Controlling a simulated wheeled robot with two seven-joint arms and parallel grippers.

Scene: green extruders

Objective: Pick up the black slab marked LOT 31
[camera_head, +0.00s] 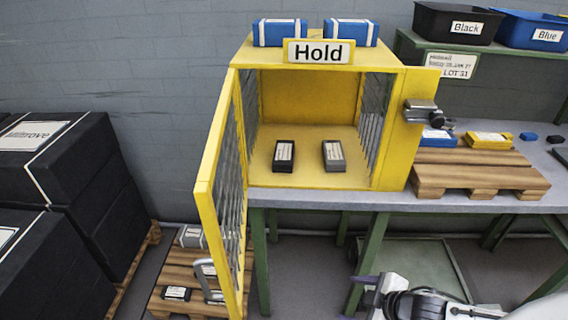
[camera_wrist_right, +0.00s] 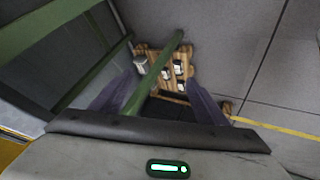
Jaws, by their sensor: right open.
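A black slab (camera_head: 284,156) with a white label lies inside the yellow Hold cage (camera_head: 388,130). A dark grey slab (camera_head: 334,156) with a white label lies to its right, apart from it. The print on both labels is too small to read, so I cannot tell which is LOT 31. The cage's mesh door (camera_head: 206,195) stands open on the left. My right gripper (camera_head: 380,291) is low at the bottom right, below and in front of the bench. In the right wrist view its fingers (camera_wrist_right: 163,98) are spread and empty. My left gripper is not in view.
A sign (camera_head: 458,67) at the back right reads LOT 31. Bins marked Black (camera_head: 455,24) and Blue (camera_head: 533,31) stand on a shelf. A wooden pallet (camera_head: 478,172) with blue and yellow slabs sits right of the cage. A low pallet (camera_head: 165,291) holds several slabs.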

